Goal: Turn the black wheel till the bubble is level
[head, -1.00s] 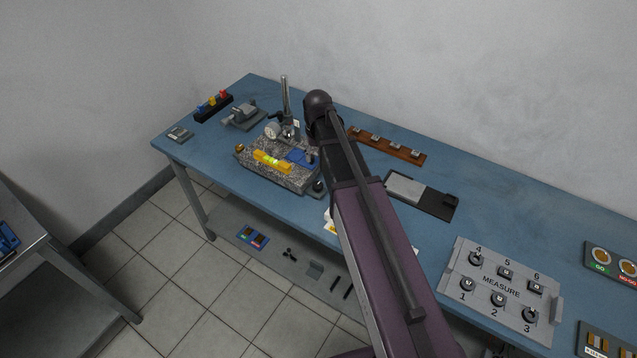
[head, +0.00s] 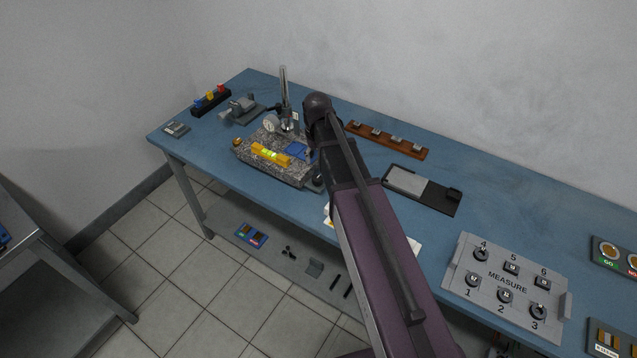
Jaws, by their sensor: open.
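A yellow spirit level (head: 271,154) with a green vial lies on a speckled granite plate (head: 252,163) on the blue bench. The bubble is too small to read. A black wheel (head: 318,182) shows at the plate's front right corner, close beside my arm in the picture. A brass-coloured knob (head: 237,142) is at the plate's left corner. My arm reaches up over the bench to the right of the plate. Its fingers are hidden behind the arm, so I cannot see their distance from the wheel.
A dial gauge stand (head: 284,98) rises at the back of the plate, and a blue block (head: 297,149) lies on it. A grey vise-like fixture (head: 241,110) stands behind left. A wooden rack (head: 386,139), a black tray (head: 436,198) and a MEASURE panel (head: 507,285) lie to the right.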

